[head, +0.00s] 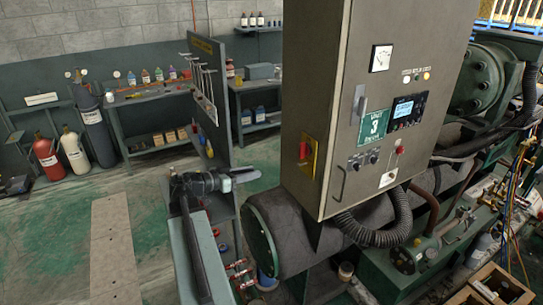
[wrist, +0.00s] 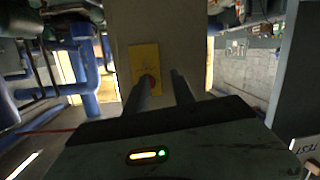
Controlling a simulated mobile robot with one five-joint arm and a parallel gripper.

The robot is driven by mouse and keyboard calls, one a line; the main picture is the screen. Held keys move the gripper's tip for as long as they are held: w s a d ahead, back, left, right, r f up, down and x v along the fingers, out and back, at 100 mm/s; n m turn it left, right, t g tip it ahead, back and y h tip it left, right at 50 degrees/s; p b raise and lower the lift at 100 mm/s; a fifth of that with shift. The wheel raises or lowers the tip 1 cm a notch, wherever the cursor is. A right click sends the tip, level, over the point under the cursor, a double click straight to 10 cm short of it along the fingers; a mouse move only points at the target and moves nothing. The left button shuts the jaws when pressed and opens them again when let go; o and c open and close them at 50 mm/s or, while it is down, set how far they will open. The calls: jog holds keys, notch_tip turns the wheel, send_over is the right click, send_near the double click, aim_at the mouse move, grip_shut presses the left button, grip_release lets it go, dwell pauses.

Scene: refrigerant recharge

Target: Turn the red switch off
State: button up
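The red switch (head: 304,151) sits on a yellow plate (head: 309,165) on the left side face of the grey control cabinet. In the wrist view the yellow plate (wrist: 143,58) is ahead, and the red switch (wrist: 152,81) shows at its lower edge, partly hidden by the left finger. My gripper (wrist: 163,76) is open and empty, with a clear gap between its two fingers. In the head view my gripper (head: 247,175) points right, left of the cabinet and a little lower than the switch. It appears apart from the switch.
A tool board (head: 207,90) and workbench (head: 150,95) stand behind my arm. Gas cylinders (head: 75,155) stand left. Open floor (head: 40,240) lies left.

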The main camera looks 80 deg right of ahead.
aim_at(300, 152)
jog(key=s+d+r+m+g, duration=0.1)
jog(key=s+d+r, duration=0.1)
jog(key=s+d, duration=0.2)
jog(key=s+d+r+m+g, duration=0.1)
jog(key=s+d, duration=0.4)
jog(key=s, duration=0.5)
jog(key=shift+r+m, duration=0.4)
jog(key=shift+r, duration=0.5)
grip_shut()
jog(key=shift+w, duration=0.1)
jog(key=n, duration=0.4)
jog(key=shift+n, duration=0.3)
